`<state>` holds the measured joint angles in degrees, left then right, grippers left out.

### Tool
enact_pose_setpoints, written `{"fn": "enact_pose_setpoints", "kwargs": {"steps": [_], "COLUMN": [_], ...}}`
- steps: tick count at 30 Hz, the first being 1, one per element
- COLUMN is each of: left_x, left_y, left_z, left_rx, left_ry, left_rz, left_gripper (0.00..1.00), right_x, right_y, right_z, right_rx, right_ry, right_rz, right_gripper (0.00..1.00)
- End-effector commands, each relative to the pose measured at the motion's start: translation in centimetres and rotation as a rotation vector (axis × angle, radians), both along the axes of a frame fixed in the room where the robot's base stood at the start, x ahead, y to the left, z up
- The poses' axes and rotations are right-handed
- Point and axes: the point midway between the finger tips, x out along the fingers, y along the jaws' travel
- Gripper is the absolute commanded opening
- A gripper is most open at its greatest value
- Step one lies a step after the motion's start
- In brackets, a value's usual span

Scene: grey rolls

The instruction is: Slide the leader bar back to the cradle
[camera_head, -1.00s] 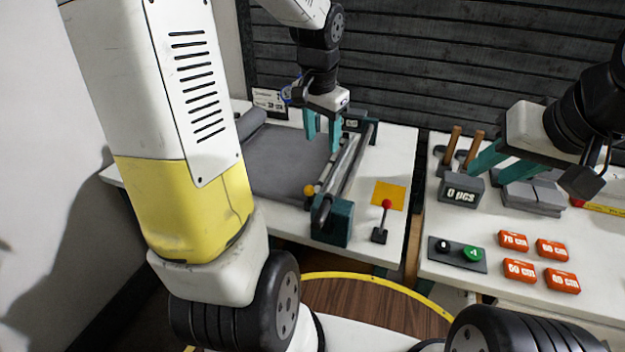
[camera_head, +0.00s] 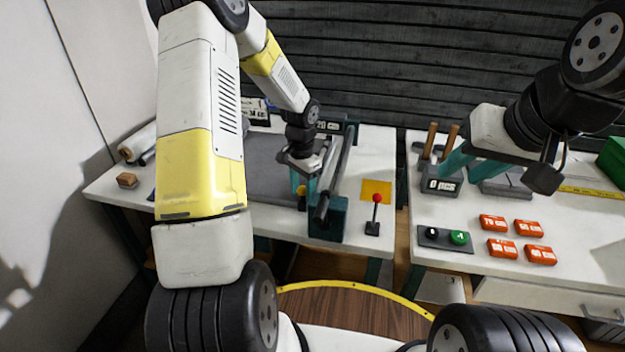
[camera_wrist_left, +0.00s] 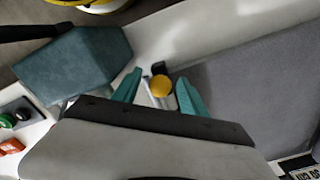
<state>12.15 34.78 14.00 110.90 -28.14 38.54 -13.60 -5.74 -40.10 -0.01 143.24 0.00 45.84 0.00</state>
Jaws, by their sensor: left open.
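The yellow knob (camera_head: 301,190) is at the near right corner of the grey sheet (camera_head: 268,168). It looks like the handle of the leader bar, whose pale end (camera_wrist_left: 149,90) shows beside it in the left wrist view. My left gripper (camera_head: 307,187) is open and low at this corner. In the left wrist view the knob (camera_wrist_left: 160,86) lies between the spread teal fingertips (camera_wrist_left: 157,92), with gaps on both sides. Most of the bar is hidden, and I cannot make out the cradle. My right gripper (camera_head: 475,165) is open and empty above the right table.
A red-tipped lever (camera_head: 375,212) and an orange square (camera_head: 376,190) are further right. A white roll (camera_head: 138,143) and wooden block (camera_head: 127,180) are at left.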

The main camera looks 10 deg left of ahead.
Motion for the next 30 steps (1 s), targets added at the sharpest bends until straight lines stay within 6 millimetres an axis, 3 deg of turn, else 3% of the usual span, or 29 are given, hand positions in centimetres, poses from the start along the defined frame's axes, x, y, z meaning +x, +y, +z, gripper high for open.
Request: {"fn": "enact_pose_setpoints", "kwargs": {"steps": [4, 13, 21, 30], "left_x": [0.0, 0.0, 0.0, 0.0], "left_y": [0.0, 0.0, 0.0, 0.0], "left_z": [-1.3, -1.6, -1.6, -1.5], "left_rx": [0.001, 0.001, 0.0, 0.0], "left_ry": [0.001, -0.001, -0.001, -0.001], "left_rz": [-0.001, 0.0, 0.0, 0.0], "left_gripper": [0.5, 0.5, 0.0, 0.0], "right_x": [0.0, 0.0, 0.0, 0.0], "right_y": [0.0, 0.0, 0.0, 0.0], "right_z": [0.0, 0.0, 0.0, 0.0], "right_rx": [0.0, 0.0, 0.0, 0.0], "right_ry": [0.0, 0.0, 0.0, 0.0], "right_rz": [0.0, 0.0, 0.0, 0.0], "right_gripper": [0.36, 0.36, 0.36, 0.36]}}
